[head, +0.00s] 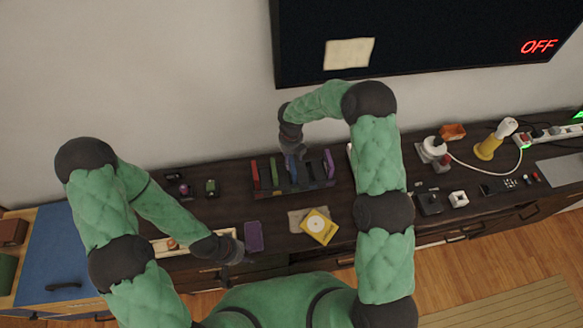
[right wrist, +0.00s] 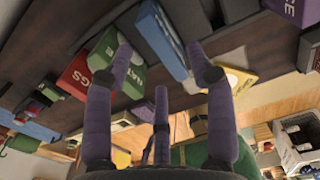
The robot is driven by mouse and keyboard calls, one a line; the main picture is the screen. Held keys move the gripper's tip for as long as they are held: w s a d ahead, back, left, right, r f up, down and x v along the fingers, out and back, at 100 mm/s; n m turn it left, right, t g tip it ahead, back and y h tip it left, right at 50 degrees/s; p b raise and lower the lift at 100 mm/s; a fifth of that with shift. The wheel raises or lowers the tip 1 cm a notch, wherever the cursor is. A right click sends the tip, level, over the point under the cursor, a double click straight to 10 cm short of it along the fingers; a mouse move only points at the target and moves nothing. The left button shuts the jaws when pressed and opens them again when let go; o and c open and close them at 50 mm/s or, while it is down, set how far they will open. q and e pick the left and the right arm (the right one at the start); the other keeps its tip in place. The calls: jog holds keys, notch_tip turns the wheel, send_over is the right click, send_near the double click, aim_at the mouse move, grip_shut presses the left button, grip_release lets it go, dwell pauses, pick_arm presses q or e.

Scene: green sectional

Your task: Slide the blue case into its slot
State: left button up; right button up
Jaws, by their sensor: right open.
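The blue case (head: 292,169) stands in the dark rack (head: 297,190) among other coloured cases. It also shows in the right wrist view (right wrist: 160,40), upper middle, with a pale edge. I cannot tell how deep it sits. My right gripper (head: 293,155) is open just above the case and partly hides it; in the wrist view its purple fingers (right wrist: 160,58) are spread on either side of the case, with no clear grip. My left gripper (head: 240,258) hangs low by the table's front edge, beside a flat purple item (head: 253,236); its fingers are too unclear to read.
In the rack, red (head: 255,174) and green (head: 274,173) cases stand left of the blue one and a purple case (head: 329,164) stands right. A white joystick-like item (head: 434,148) and small gadgets sit farther right.

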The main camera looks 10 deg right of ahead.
aim_at(291, 164)
jog(key=f, duration=0.3)
jog(key=shift+s, duration=0.25)
jog(key=shift+w+f, duration=0.15)
jog(key=shift+f, duration=0.1)
notch_tip(291, 164, down, 5)
jog(key=shift+r+b, duration=0.1)
jog(key=shift+b, duration=0.2)
grip_shut()
